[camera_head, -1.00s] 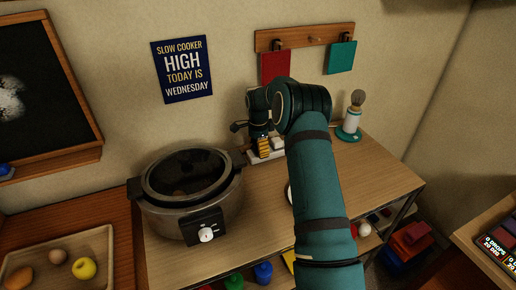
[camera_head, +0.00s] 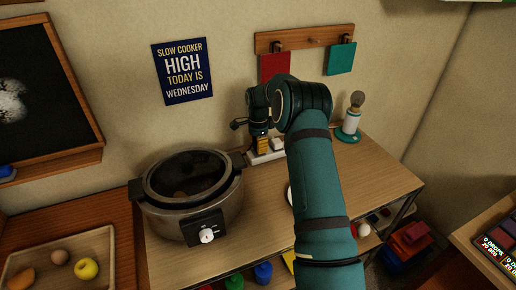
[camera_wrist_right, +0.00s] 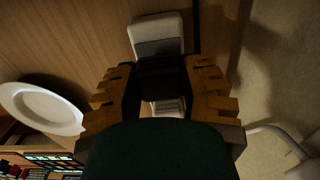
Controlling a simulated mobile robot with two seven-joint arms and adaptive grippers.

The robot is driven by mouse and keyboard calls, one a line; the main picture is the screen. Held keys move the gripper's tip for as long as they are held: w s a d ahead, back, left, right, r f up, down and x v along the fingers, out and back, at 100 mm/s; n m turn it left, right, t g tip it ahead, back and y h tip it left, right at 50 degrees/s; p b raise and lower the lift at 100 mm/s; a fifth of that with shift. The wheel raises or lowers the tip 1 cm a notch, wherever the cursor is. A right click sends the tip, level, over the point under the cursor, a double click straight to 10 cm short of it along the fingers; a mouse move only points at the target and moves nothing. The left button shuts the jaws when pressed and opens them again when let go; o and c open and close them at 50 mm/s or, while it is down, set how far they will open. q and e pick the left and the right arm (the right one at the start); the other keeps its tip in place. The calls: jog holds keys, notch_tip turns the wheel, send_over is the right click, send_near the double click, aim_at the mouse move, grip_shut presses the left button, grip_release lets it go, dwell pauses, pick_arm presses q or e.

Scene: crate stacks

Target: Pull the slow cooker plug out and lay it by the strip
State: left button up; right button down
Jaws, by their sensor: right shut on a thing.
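The slow cooker (camera_head: 205,215) stands on the wooden counter, its lid on and a white knob in front. The white power strip (camera_head: 265,158) lies by the wall to its right; its end also shows in the right wrist view (camera_wrist_right: 158,27). My right gripper (camera_head: 262,147) is over the strip, pointing down. In the right wrist view its yellow fingers (camera_wrist_right: 160,75) are shut on a dark plug (camera_wrist_right: 160,73). Whether the plug is still seated in the strip is hidden. My left gripper is not in view.
A white plug (camera_head: 277,143) stands beside my right gripper on the strip. A lamp with a teal base (camera_head: 348,133) stands to the right. A white plate (camera_wrist_right: 42,107) lies near the hand. The counter right of the cooker has free room.

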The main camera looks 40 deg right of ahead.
jog(key=shift+r+p, duration=1.3)
jog(key=shift+r, duration=0.9)
jog(key=shift+s+a+m, duration=0.2)
jog(key=shift+a+m, duration=0.1)
jog(key=shift+a, duration=0.2)
jog(key=s+a+r+m+p, duration=0.1)
jog(key=s+a+m+p, duration=0.2)
jog(key=s+a+m, duration=0.3)
jog(key=m, duration=0.2)
send_over(260, 180)
notch_tip(260, 180, down, 5)
jog(key=shift+s+r+b, duration=0.1)
jog(key=shift+b, duration=0.2)
jog(key=shift+f, duration=2.4)
jog(key=shift+f, duration=0.15)
jog(key=shift+f+b, duration=0.5)
